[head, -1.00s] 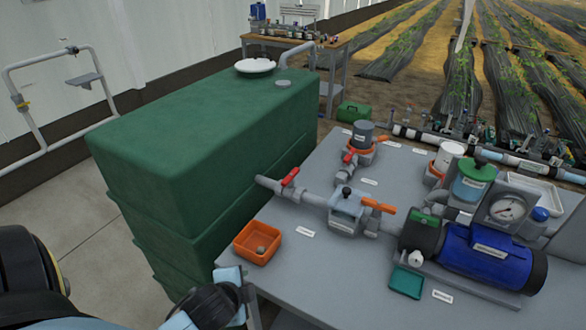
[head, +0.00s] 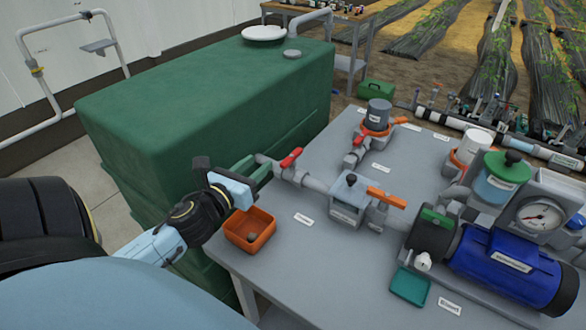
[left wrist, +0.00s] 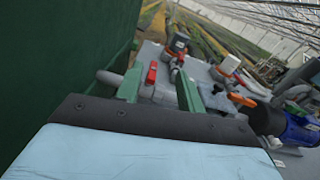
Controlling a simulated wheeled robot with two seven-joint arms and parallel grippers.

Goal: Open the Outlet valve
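A red lever handle (head: 291,157) sits on the grey pipe beside the green tank; it also shows between my fingers in the left wrist view (left wrist: 152,73). A second red handle (head: 359,139) is on a pipe farther back, and an orange handle (head: 386,197) is right of the grey filter box. The labels are too small to read, so I cannot tell which is the Outlet valve. My left gripper (head: 257,168), with green fingers, is open and empty, just left of the nearer red handle and apart from it. My right gripper is not in view.
The green tank (head: 190,105) stands close behind my left gripper. An orange bin (head: 250,240) sits on the grey table (head: 330,270) below it. A blue pump (head: 510,265), gauge (head: 538,217) and teal tray (head: 409,286) fill the right side. Free tabletop lies at front centre.

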